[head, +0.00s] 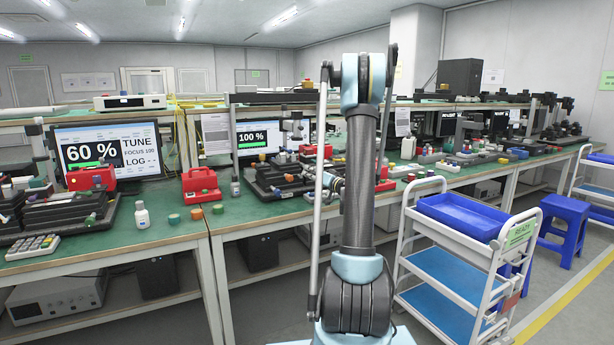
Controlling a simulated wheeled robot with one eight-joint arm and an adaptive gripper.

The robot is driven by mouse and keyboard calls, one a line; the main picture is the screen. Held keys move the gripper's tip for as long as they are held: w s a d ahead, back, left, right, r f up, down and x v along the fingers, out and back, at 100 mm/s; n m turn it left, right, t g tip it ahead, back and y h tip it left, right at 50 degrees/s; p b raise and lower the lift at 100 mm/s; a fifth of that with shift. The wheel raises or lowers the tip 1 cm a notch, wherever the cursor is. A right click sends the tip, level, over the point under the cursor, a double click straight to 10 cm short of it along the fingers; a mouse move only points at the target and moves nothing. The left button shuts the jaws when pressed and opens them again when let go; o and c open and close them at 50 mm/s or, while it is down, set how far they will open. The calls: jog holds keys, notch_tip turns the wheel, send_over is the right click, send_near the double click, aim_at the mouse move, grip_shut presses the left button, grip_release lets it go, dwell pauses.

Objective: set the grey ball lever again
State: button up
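The grey ball lever cannot be made out in the head view; the small fixtures are too crowded to tell it apart. A dark optical fixture (275,180) stands on the green bench (240,215), left of my upright arm. Pale blue and dark parts, apparently my wrist, show just left of the arm's column, over the bench near this fixture. My fingertips are hidden or too small to tell, so I cannot see whether they are open, shut or touching anything. A monitor (252,137) behind the fixture reads 100 %.
Another monitor (95,150) at left reads 60 % and TUNE. Red cases (201,186), a white bottle (142,216) and a keypad device (33,247) stand on the bench. A white trolley (408,225) with a blue tray is at right, a blue stool (565,212) beyond.

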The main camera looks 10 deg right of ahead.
jog(key=v, duration=0.8)
jog(key=s+a+f+n+g+h, duration=0.1)
jog(key=s+a+g, duration=0.3)
jog(key=s+a, duration=0.4)
jog(key=s+a+f+n+g, duration=0.1)
jog(key=s+a+g, duration=0.45)
jog(key=s, duration=0.55)
jog(key=s+d+f+g+h, duration=0.1)
jog(key=s+d+f+h, duration=0.1)
jog(key=s, duration=0.7)
jog(key=s+d+f+m+g+h, duration=0.1)
jog(key=s+d+f+g+h, duration=0.1)
jog(key=s, duration=0.6)
jog(key=s+d+f+g+h, duration=0.1)
jog(key=s+f+h, duration=0.3)
jog(key=s, duration=0.5)
jog(key=shift+s+d+f+m, duration=0.35)
jog(key=shift+d+f, duration=0.35)
jog(key=shift+f, duration=0.15)
jog(key=shift+g, duration=0.25)
